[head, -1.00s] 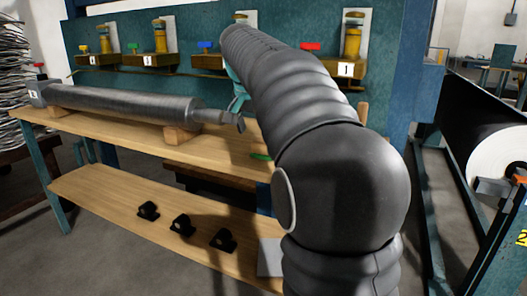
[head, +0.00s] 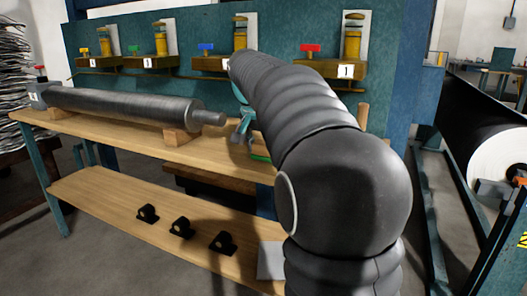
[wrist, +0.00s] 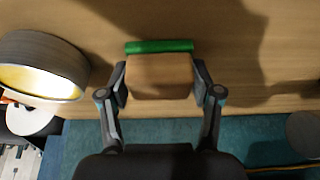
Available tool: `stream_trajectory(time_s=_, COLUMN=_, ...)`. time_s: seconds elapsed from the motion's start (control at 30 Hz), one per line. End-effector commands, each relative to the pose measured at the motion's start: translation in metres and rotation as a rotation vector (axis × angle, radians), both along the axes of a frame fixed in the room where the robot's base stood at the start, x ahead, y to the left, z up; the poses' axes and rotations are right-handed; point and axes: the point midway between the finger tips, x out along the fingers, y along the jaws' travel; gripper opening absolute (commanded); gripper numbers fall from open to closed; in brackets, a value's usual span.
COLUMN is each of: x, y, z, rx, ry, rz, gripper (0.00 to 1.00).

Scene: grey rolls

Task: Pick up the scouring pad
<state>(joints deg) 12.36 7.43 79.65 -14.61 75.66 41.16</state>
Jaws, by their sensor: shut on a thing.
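The scouring pad (wrist: 160,76) is a tan block with a green layer (wrist: 159,46) along its far side in the wrist view. My gripper (wrist: 160,84) has one finger against each short side of the pad and is shut on it. In the head view my gripper (head: 243,130) shows partly beside my arm, low at the bench top. A sliver of the pad (head: 260,157) shows there, with the rest hidden behind my arm. I cannot tell whether the pad touches the bench.
A long grey roll (head: 130,107) lies on wooden supports on the bench top (head: 100,126), left of my gripper. A teal back panel (head: 285,35) carries valves. In the wrist view a large cylinder (wrist: 40,50) stands close at left. Several black blocks lie on the lower shelf (head: 100,195).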

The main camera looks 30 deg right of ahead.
Motion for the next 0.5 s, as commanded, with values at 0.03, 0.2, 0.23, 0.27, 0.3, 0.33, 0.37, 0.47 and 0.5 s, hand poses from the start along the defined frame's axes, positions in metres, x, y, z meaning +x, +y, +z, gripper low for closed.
stream_trajectory(time_s=0.03, x=0.000, y=0.000, z=0.000, rx=0.000, ry=0.000, rz=0.000, gripper=0.29)
stream_trajectory(time_s=0.2, x=0.000, y=0.000, z=0.000, rx=0.000, ry=0.000, rz=0.000, gripper=0.29)
stream_trajectory(time_s=0.23, x=0.000, y=0.000, z=0.001, rx=0.000, ry=0.000, rz=0.000, gripper=0.29)
stream_trajectory(time_s=0.27, x=0.000, y=0.000, z=0.002, rx=0.000, ry=0.000, rz=0.000, gripper=0.29)
stream_trajectory(time_s=0.3, x=0.000, y=0.000, z=0.003, rx=0.000, ry=0.000, rz=0.000, gripper=0.29)
stream_trajectory(time_s=0.33, x=0.000, y=0.000, z=0.005, rx=0.000, ry=0.000, rz=0.000, gripper=0.29)
stream_trajectory(time_s=0.37, x=0.000, y=0.000, z=0.007, rx=0.000, ry=0.000, rz=0.000, gripper=0.29)
stream_trajectory(time_s=0.47, x=0.001, y=0.000, z=0.018, rx=-0.001, ry=-0.002, rz=0.000, gripper=0.29)
stream_trajectory(time_s=0.5, x=0.000, y=0.000, z=0.024, rx=0.000, ry=-0.002, rz=-0.001, gripper=0.29)
